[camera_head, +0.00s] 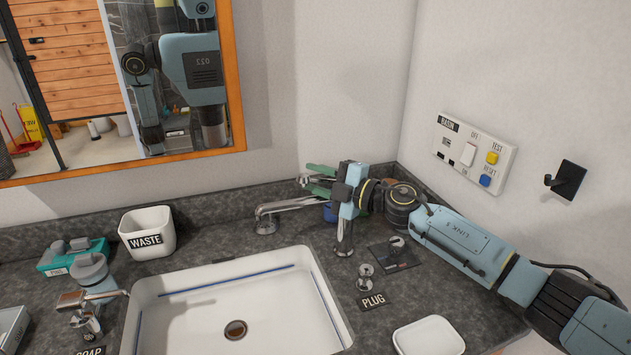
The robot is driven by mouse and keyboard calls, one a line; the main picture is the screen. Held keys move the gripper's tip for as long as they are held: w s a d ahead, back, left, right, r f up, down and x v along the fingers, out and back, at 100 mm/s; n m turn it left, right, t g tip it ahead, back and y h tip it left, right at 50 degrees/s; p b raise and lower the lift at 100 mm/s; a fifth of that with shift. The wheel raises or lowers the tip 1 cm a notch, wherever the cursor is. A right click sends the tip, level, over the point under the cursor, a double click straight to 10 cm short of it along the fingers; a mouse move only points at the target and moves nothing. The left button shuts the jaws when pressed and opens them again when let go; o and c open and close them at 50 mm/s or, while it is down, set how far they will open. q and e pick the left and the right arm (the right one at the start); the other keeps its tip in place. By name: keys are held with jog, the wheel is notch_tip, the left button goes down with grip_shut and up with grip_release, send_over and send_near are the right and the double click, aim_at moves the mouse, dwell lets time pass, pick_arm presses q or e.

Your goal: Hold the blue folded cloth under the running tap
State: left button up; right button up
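My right gripper (318,181) reaches in from the right and is at the back of the counter, just above the long chrome tap spout (290,205). Its fingers point left, among green pieces; whether they are open or shut on something is unclear. A small dark blue patch (329,213) shows below the fingers, behind the spout, mostly hidden. I cannot tell whether it is the folded cloth. No other blue cloth can be made out. No water stream is visible. The white basin (316,290) lies in front and looks empty. My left gripper is not in view.
A white WASTE bin (147,231), a teal box (72,256) and a chrome soap spout (88,299) stand left. The PLUG knob (366,278) and a white dish (428,337) are right of the basin. A switch panel (473,153) and black hook (565,180) are on the wall.

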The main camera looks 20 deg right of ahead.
jog(key=shift+w+a, duration=0.1)
jog(key=shift+a, duration=0.05)
jog(key=shift+c, duration=0.3)
grip_shut()
pick_arm(q)
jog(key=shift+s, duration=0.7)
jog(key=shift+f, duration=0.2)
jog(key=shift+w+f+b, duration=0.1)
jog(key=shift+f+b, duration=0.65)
jog(key=shift+b, duration=0.15)
pick_arm(e)
jog(key=shift+d+r+m+t+y, duration=0.25)
jog(key=shift+r+m+t, duration=0.2)
jog(key=shift+r+m, duration=0.15)
jog(key=shift+d+r+m+t+y, duration=0.1)
jog(key=shift+r+m+t+y, duration=0.15)
jog(key=shift+r+m+t, duration=0.35)
jog(key=shift+f, duration=0.15)
jog(key=shift+o, duration=0.3)
grip_release()
